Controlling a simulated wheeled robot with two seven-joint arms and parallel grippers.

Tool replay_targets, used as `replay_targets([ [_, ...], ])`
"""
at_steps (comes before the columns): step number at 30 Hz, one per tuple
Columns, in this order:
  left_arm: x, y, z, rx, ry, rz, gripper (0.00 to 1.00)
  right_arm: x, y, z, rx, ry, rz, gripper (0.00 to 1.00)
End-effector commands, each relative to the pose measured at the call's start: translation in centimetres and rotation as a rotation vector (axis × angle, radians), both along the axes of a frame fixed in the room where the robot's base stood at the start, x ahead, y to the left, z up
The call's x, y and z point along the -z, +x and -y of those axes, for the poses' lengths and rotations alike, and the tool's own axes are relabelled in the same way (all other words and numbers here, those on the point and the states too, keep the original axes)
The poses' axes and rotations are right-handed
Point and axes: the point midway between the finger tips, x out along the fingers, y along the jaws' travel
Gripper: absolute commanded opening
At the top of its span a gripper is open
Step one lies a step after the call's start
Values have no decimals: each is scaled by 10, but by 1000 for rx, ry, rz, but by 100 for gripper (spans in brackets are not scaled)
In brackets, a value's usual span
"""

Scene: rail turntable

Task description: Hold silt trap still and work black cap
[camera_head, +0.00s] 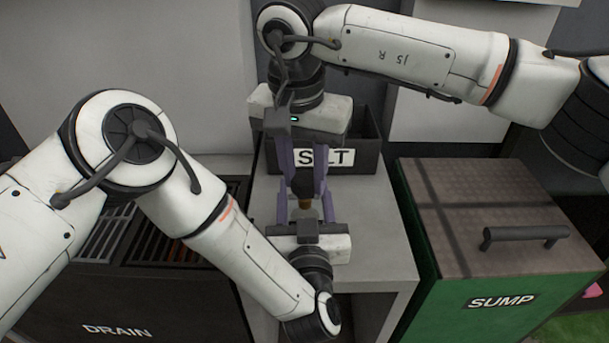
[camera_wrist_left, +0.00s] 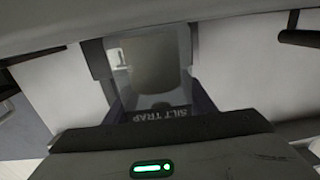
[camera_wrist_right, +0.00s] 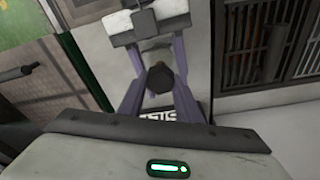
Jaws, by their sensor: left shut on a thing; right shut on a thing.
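The silt trap (camera_head: 305,204) shows in the head view as a small brownish body between the grippers. In the left wrist view it is a translucent body (camera_wrist_left: 155,65) with an upside-down SILT TRAP label. My left gripper (camera_head: 305,199) comes from the front and is shut on it. The black cap (camera_head: 302,184) sits at the trap's far end. It also shows in the right wrist view (camera_wrist_right: 160,78), between purple fingers. My right gripper (camera_head: 304,187) reaches in from the back and is shut on the cap.
A dark bin marked SILT (camera_head: 367,158) stands behind the grippers on the grey stand (camera_head: 375,235). A green box marked SUMP (camera_head: 480,305) with a handled lid is at right. A grated DRAIN unit (camera_head: 185,315) is at left.

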Motion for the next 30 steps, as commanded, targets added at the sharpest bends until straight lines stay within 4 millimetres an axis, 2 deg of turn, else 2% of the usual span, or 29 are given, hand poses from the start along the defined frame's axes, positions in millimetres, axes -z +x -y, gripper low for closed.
replay_targets([
  [13,0,0,0,0,0,0,10,-4,0,0,0,0,1,4],
  [30,0,0,0,0,0,0,10,-37,0,0,1,1,1,4],
])
